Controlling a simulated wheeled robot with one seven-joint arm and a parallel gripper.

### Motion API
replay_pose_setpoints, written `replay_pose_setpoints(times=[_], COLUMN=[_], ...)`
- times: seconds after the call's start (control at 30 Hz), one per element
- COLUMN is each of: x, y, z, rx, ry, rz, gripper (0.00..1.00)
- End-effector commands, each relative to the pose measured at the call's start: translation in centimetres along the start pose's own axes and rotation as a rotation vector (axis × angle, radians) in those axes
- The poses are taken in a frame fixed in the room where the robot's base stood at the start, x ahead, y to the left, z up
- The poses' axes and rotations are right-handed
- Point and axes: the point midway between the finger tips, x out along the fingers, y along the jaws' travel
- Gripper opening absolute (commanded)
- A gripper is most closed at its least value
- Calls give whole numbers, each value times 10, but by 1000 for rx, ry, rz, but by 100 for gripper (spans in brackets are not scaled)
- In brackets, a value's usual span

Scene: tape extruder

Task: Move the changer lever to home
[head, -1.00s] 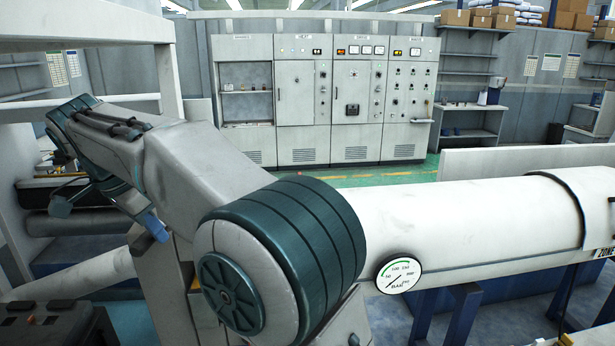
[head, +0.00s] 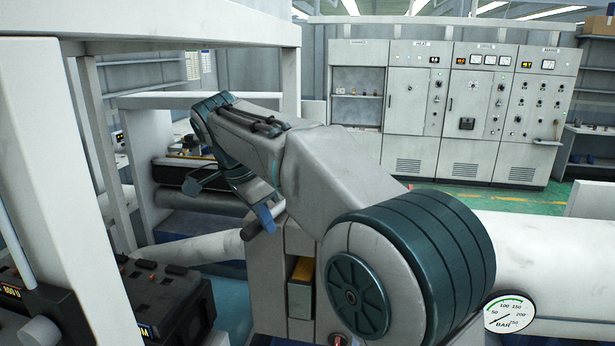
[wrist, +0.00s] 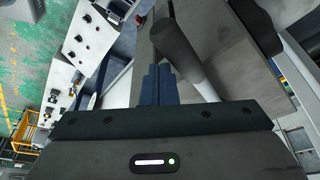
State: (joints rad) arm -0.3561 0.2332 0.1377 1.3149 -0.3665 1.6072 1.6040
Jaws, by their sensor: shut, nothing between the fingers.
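The changer lever shows in the wrist view as a dark cylindrical grip (wrist: 178,47) on a pale rod, just right of my fingers. In the head view its dark grip (head: 249,231) is close beside my fingertips, partly behind them. My gripper has blue fingers (head: 265,217), pointing down in the head view. The wrist view shows the fingers (wrist: 157,84) pressed together with nothing between them, to the left of the grip. I cannot tell whether the fingers touch the grip.
A pale machine frame (head: 70,150) stands close at the left. A dark control box (head: 165,300) is low at the left front. A pressure gauge (head: 510,313) sits on the white barrel (head: 545,250) at the right. Grey control cabinets (head: 470,110) line the back, with green floor before them.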

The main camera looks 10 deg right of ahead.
Motion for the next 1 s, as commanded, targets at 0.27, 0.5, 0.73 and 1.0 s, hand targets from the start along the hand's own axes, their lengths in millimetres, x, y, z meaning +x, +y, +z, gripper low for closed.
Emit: replay_pose_setpoints(times=[0.27, 0.5, 0.73, 1.0], x=[0, -33, -63, -84], y=[24, 13, 5, -1], z=[-19, -29, -34, -36], rx=[-3, 4, 4, 2], ry=[1, 1, 1, 1], rz=[-4, 1, 1, 2], gripper=[0, 0, 0, 0])
